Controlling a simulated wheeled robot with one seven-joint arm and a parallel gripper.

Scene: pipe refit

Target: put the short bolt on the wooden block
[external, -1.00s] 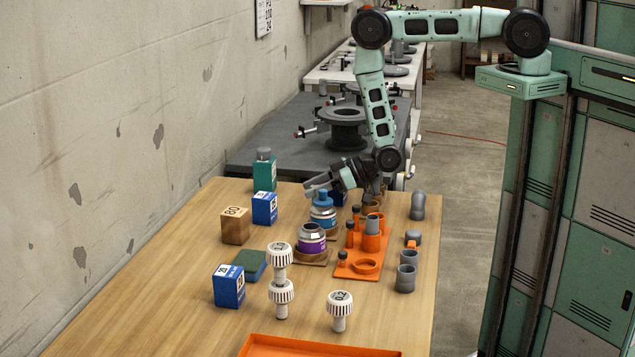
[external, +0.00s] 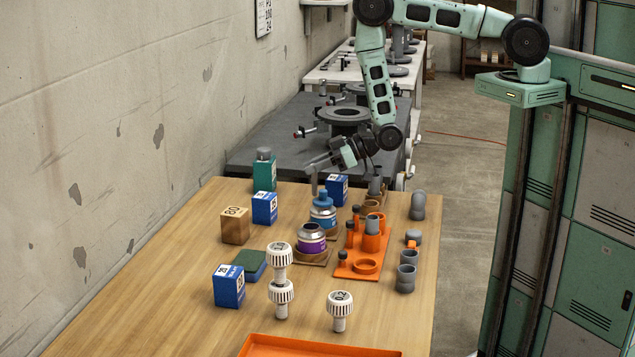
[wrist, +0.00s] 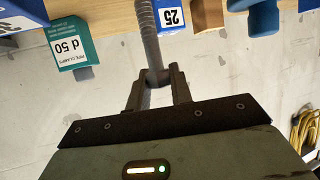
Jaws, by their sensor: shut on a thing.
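My gripper (external: 315,170) is above the far part of the wooden table, shut on a grey bolt (external: 314,185). In the wrist view my gripper (wrist: 157,82) clamps one end of the bolt (wrist: 148,35), whose ribbed shank runs out of the frame; its full length is not visible there. In the external view the bolt hangs about upright, clear of the table. A brown wooden block (external: 236,227) marked 80 stands to the left and nearer the camera. A brown block face (wrist: 207,14), likely the same one, shows in the wrist view.
Blue boxes (external: 264,208) and a teal box (external: 264,175) stand near the wall side. A blue-capped can (external: 323,215) and a purple can (external: 312,240) stand near the gripper. An orange rack (external: 355,268) and grey fittings (external: 405,278) are at the right.

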